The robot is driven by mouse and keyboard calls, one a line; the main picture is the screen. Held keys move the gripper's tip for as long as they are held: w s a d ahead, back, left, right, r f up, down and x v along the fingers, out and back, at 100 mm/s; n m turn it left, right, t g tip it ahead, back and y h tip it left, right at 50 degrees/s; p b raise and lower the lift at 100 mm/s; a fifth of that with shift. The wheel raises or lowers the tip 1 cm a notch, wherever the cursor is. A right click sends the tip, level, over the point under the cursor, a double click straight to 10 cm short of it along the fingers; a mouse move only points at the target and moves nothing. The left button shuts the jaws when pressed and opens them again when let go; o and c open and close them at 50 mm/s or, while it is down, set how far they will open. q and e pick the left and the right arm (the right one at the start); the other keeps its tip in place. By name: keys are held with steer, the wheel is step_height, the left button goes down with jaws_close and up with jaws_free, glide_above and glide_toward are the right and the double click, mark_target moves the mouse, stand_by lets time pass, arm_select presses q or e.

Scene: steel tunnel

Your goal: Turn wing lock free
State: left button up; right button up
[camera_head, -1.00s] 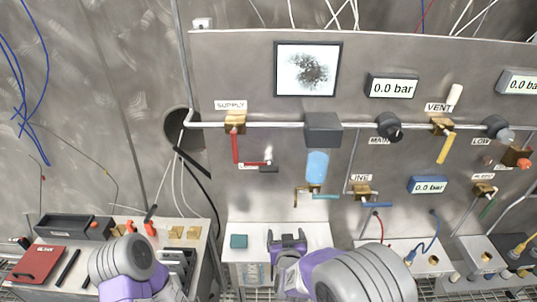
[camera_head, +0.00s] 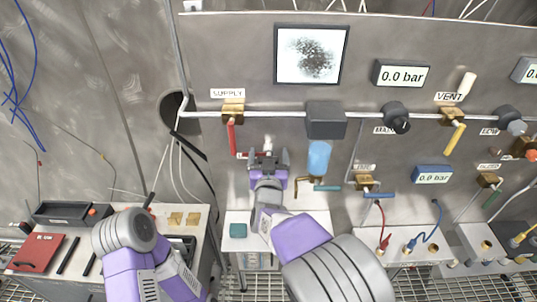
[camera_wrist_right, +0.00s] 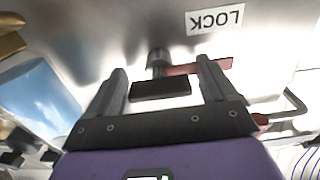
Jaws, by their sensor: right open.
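The wing lock shows in the right wrist view as a grey stud with a dark bar (camera_wrist_right: 160,89) below it and a red strip (camera_wrist_right: 185,69) beside it. An upside-down LOCK label (camera_wrist_right: 215,19) is on the panel behind. In the head view only its pale knob (camera_head: 268,143) shows above my gripper, which hides the rest. My right gripper (camera_head: 268,158) is open in front of the lock. In the right wrist view the dark bar lies between its two fingers (camera_wrist_right: 162,82), with gaps visible on both sides.
The red supply handle (camera_head: 231,138) hangs just left of my right gripper. A blue cylinder (camera_head: 319,158) and a brass fitting with a teal lever (camera_head: 327,188) are close on the right. A white ledge (camera_head: 305,222) is below. A bench with tools stands at left.

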steer(key=shift+w, duration=0.2)
steer(key=c, duration=1.1)
steer(key=shift+o, duration=0.2)
steer(key=n+p, duration=0.2)
steer(key=n, duration=0.1)
steer(key=shift+r+n, duration=0.15)
steer(key=shift+n, duration=0.25)
steer(key=n+p, duration=0.3)
steer(key=n, duration=0.2)
steer(key=shift+a, duration=0.15)
steer(key=n+p, duration=0.2)
steer(key=n, duration=0.3)
steer(key=shift+a+f+n+p, duration=0.15)
steer(key=shift+n+p, duration=0.15)
steer(key=shift+n, duration=0.7)
steer(key=shift+d+f+n+p, duration=0.1)
steer(key=shift+n+p, duration=0.15)
steer(key=shift+n, duration=0.75)
